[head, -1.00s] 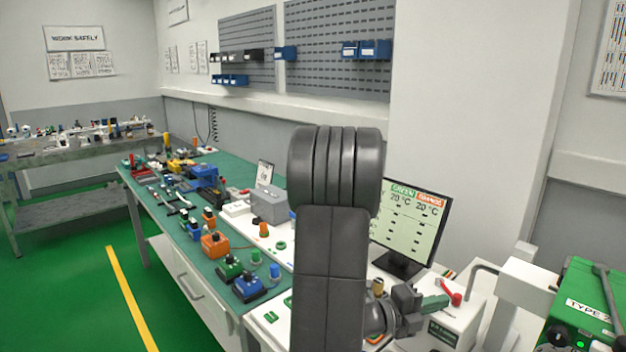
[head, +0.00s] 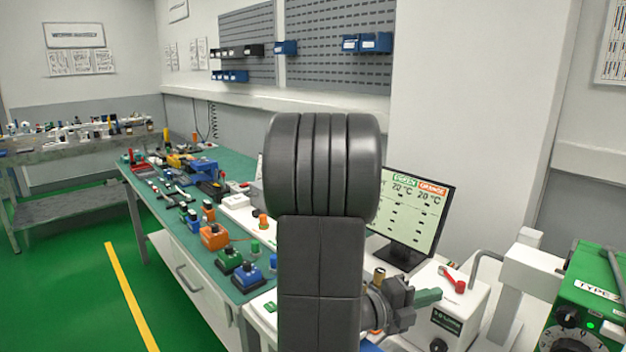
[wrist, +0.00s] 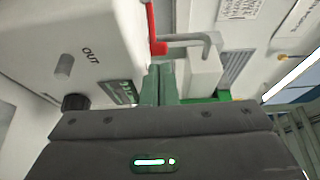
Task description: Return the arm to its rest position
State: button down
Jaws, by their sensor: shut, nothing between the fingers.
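My gripper (head: 428,297) shows in the head view at the lower right of my dark arm, with green fingers pointing right. In the wrist view my gripper (wrist: 161,78) has its green fingers together with nothing between them. The upright arm hides part of the bench and the left part of the monitor. The fingers appear in front of a white box (head: 446,318) with a red lever (head: 453,280); I cannot tell how far apart they are.
The monitor (head: 414,214) stands behind the arm. A green machine (head: 590,300) and a white post (head: 512,285) with a bent rod are at right. The long green-topped bench (head: 150,190) holds many parts. The green floor (head: 60,290) at left is clear.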

aim_at(457, 284)
jog(key=p+x, duration=0.1)
jog(key=x, duration=0.2)
jog(key=shift+d+r, duration=0.1)
jog(key=shift+d, duration=0.3)
jog(key=shift+w+d+r+p, duration=0.1)
jog(key=shift+w+d+p, duration=0.1)
jog(key=shift+p, duration=0.25)
jog(key=shift+w+a+r+p, duration=0.1)
jog(key=shift+w+a+p, duration=0.1)
jog(key=shift+a+p, duration=0.6)
jog(key=m+g+p, duration=0.1)
jog(key=g+p, duration=0.1)
jog(key=w+a+m+g+p, duration=0.1)
jog(key=g+p, duration=0.1)
jog(key=p, duration=0.1)
jog(key=shift+a+m+h, duration=0.1)
jog(key=shift+m+h, duration=0.3)
jog(key=a+b, duration=0.4)
jog(key=a, duration=1)
jog(key=d+r+t, duration=0.1)
jog(key=d+r, duration=0.1)
jog(key=d, duration=0.4)
jog(key=shift+r+n+y+b, duration=0.35)
jog(key=shift+n+y+b, duration=0.05)
jog(key=shift+b, duration=0.05)
jog(key=shift+w, duration=0.1)
